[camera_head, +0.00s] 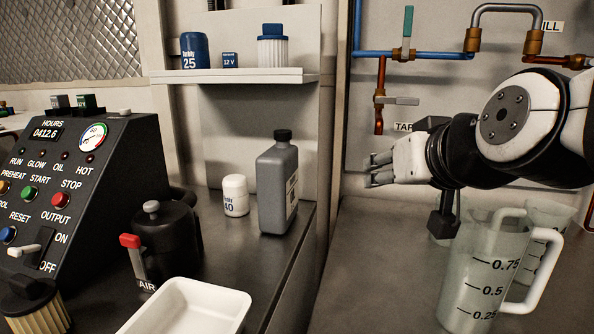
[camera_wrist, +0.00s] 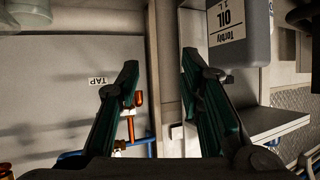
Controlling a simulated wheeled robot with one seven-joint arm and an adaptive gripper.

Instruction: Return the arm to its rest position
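My arm reaches in from the right edge in the head view. My gripper (camera_head: 372,170) is at its end, level and pointing left, in front of the back panel and near the TAP label (camera_head: 403,127). In the wrist view, the two green-padded fingers of my gripper (camera_wrist: 160,62) stand apart with nothing between them. The gripper is open and empty, and touches nothing that I can see.
Below the arm stand a clear measuring jug (camera_head: 470,285) and a second one behind it. A shelf (camera_head: 235,76), copper pipes (camera_head: 381,80) and control panel (camera_head: 70,190) surround the space.

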